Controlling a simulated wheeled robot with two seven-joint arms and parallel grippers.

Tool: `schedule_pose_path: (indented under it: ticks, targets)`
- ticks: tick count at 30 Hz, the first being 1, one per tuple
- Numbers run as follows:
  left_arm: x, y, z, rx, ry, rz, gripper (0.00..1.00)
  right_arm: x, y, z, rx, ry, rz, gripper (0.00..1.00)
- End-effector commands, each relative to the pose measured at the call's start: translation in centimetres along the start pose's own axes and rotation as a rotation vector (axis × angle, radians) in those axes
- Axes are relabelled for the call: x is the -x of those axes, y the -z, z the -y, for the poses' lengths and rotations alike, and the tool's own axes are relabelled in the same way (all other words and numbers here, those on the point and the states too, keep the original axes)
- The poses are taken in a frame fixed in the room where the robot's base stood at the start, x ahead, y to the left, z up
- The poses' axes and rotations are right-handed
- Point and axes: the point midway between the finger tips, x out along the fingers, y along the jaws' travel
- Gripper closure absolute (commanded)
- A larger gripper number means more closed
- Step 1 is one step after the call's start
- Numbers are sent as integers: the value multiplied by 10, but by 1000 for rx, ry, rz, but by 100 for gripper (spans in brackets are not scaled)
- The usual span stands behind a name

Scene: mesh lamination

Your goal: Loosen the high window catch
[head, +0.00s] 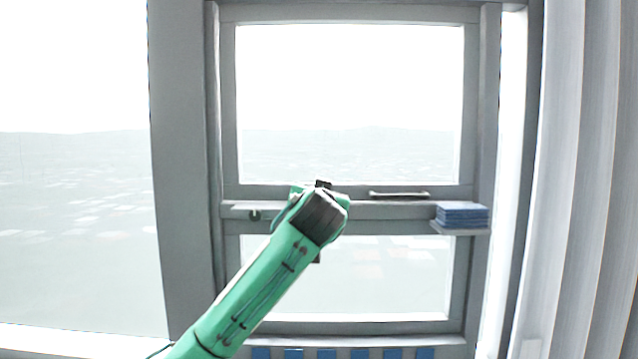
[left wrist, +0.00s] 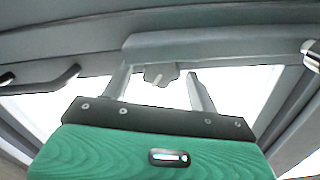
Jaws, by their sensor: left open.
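The window catch (left wrist: 160,76), a small grey lobed knob under the window rail, shows in the left wrist view. My left gripper (left wrist: 158,73) is open, with one finger on each side of the catch. Gaps show between the knob and both fingers; whether it lies at the depth of the fingertips I cannot tell. In the head view my left gripper (head: 319,215) is in front of the window's middle rail, and its wrist hides the fingers and the catch. My right gripper is not in view.
A bar handle (head: 398,195) on the rail is right of my gripper; it also shows in the left wrist view (left wrist: 45,82). A stack of blue cloths (head: 461,214) sits on a small ledge farther right. Curtains (head: 585,180) hang at right.

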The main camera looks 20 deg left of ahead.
Motion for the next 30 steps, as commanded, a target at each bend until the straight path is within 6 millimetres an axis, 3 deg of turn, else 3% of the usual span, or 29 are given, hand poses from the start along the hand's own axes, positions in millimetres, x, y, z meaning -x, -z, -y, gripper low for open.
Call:
schedule_pose_path:
  ticks: [13, 20, 30]
  targets:
    - [-10, -1, 0, -1, 0, 0, 40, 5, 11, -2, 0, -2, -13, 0]
    - [-10, -1, 0, 0, 0, 0, 83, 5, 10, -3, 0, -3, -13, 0]
    - [-10, -4, -1, 49, -1, 0, 85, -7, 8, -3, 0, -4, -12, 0]
